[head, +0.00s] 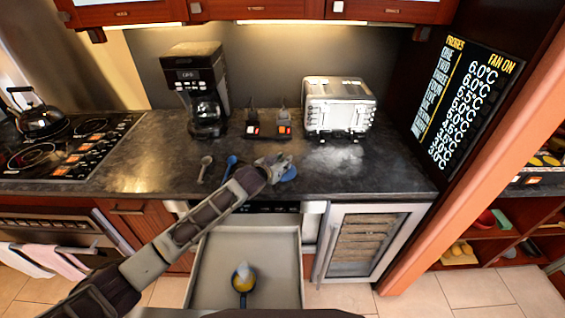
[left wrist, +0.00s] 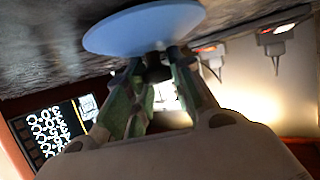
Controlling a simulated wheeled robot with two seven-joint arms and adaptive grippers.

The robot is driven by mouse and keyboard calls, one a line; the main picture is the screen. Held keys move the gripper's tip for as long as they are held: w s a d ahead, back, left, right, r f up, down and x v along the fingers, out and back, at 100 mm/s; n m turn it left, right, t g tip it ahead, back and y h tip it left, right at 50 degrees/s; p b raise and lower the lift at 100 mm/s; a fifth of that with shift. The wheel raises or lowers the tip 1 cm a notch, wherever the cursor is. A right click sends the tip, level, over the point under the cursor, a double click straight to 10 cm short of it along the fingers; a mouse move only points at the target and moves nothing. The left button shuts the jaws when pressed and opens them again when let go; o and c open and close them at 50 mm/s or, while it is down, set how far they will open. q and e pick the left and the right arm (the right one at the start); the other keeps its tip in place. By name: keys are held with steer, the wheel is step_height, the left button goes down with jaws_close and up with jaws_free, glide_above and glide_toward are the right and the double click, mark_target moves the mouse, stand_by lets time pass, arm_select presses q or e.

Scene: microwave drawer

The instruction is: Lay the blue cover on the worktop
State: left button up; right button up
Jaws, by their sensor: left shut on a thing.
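The blue cover (left wrist: 143,28) is a round disc held at the fingertips of my left gripper (left wrist: 152,68), which is shut on it. In the head view a little of the blue cover (head: 289,175) shows under my left gripper (head: 279,168), near the front of the dark worktop (head: 370,165). The left wrist view is upside down, with the worktop (left wrist: 35,28) along the top, close to the disc. I cannot tell whether the cover touches the worktop. My right gripper is not in view.
A grey drawer (head: 215,270) stands open below, with a blue handled vessel (head: 244,284) and something yellow in it. Two spoon-like utensils (head: 205,166) lie left of my gripper. A coffee maker (head: 197,90) and a toaster (head: 338,105) stand behind. The worktop's right part is clear.

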arm_select(q)
steer(key=o, duration=0.8)
steer(key=shift+f, duration=0.1)
steer(key=shift+o, duration=0.2)
steer(key=shift+r, duration=0.2)
steer(key=shift+s, duration=0.1)
steer(key=shift+v, duration=5.5)
steer(key=shift+s+a+r, duration=0.15)
steer(key=shift+s+a, duration=0.05)
steer(key=shift+s, duration=0.1)
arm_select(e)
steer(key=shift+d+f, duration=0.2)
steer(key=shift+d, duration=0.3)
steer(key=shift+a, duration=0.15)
